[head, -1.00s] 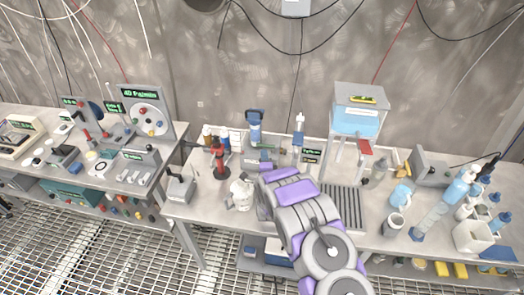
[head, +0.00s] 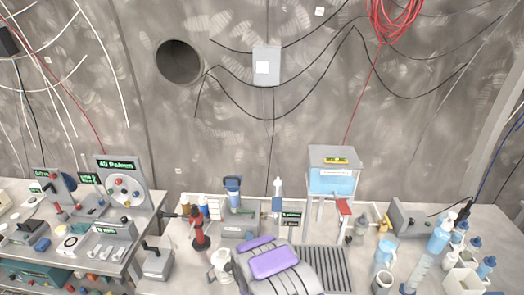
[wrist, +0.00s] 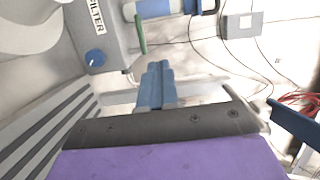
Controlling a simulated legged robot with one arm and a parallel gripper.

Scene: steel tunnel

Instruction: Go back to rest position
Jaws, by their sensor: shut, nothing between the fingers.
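My gripper (wrist: 153,86) shows in the wrist view as two blue fingers pressed together, with nothing between them. It points out over the bench. In the head view my purple and grey arm (head: 275,264) covers the front middle of the bench, and the fingers are hidden behind it. In the wrist view a grey unit marked FILTER (wrist: 97,32), with a blue knob, stands up and to the left of the fingers. The fingers appear apart from it.
A second bench with panels (head: 122,185) stands left. The wall above has a grey box (head: 267,67), a round hole (head: 180,61) and hanging cables.

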